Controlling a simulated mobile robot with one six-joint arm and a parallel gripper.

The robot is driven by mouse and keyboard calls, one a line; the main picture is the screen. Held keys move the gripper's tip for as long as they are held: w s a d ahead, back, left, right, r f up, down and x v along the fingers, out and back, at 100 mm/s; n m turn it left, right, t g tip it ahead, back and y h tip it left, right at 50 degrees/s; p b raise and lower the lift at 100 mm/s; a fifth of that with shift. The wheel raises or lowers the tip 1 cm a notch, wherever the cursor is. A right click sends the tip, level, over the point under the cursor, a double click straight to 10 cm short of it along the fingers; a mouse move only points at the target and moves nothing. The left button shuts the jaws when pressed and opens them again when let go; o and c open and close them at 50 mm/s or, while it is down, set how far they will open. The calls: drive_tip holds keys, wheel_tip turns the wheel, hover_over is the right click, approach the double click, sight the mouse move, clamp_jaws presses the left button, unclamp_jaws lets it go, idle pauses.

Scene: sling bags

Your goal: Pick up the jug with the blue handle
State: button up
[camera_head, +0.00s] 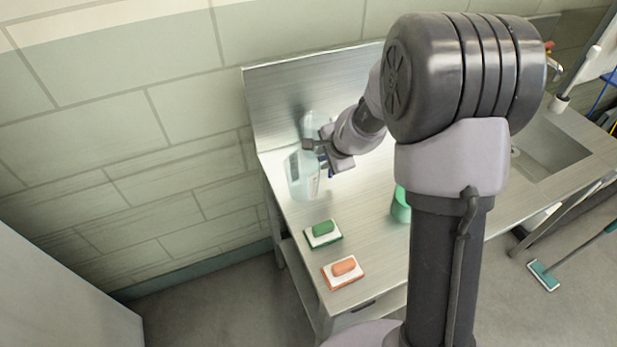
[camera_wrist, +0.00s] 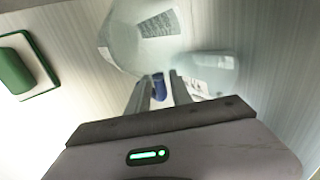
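The jug (camera_head: 301,176) is a translucent, pale container standing on the steel counter near its left end. In the wrist view, its body (camera_wrist: 142,40) lies just beyond my fingertips, with a label on it. A small blue part (camera_wrist: 158,88), seemingly its handle, shows between my two fingers. My gripper (camera_wrist: 163,80) looks open, with a gap visible between the blue part and the right finger. In the head view, my gripper (camera_head: 318,150) is at the jug's right side and partly covers it. Contact with the handle cannot be made out.
A second translucent bottle (camera_wrist: 212,70) is close to the right finger; it shows behind the jug in the head view (camera_head: 310,122). A steel backsplash (camera_head: 275,100) rises behind.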

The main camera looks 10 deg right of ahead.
clamp_jaws()
idle(1.2)
